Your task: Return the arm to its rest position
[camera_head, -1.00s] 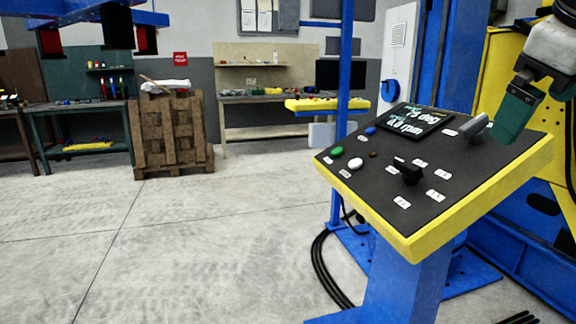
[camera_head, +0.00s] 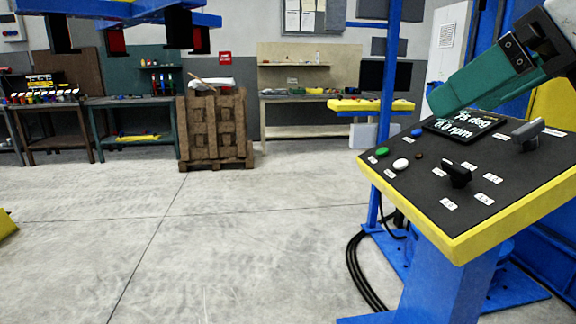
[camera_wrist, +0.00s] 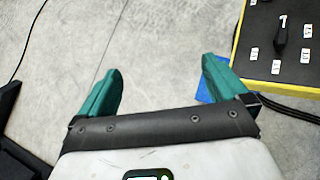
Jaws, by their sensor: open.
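My gripper (camera_head: 436,100) has teal fingers and hangs in the air at the upper right of the head view, across the panel's far edge and pointing down-left. In the wrist view my gripper (camera_wrist: 160,72) has its two fingers wide apart, with only bare floor between them. It holds nothing. The black sloped control panel (camera_head: 412,188) with yellow edges stands below it, and the panel's corner (camera_wrist: 262,72) shows at the right of the wrist view. I see no contact between fingers and panel.
Wooden pallets (camera_head: 216,130) and workbenches line the wall. The floor at left is largely clear.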

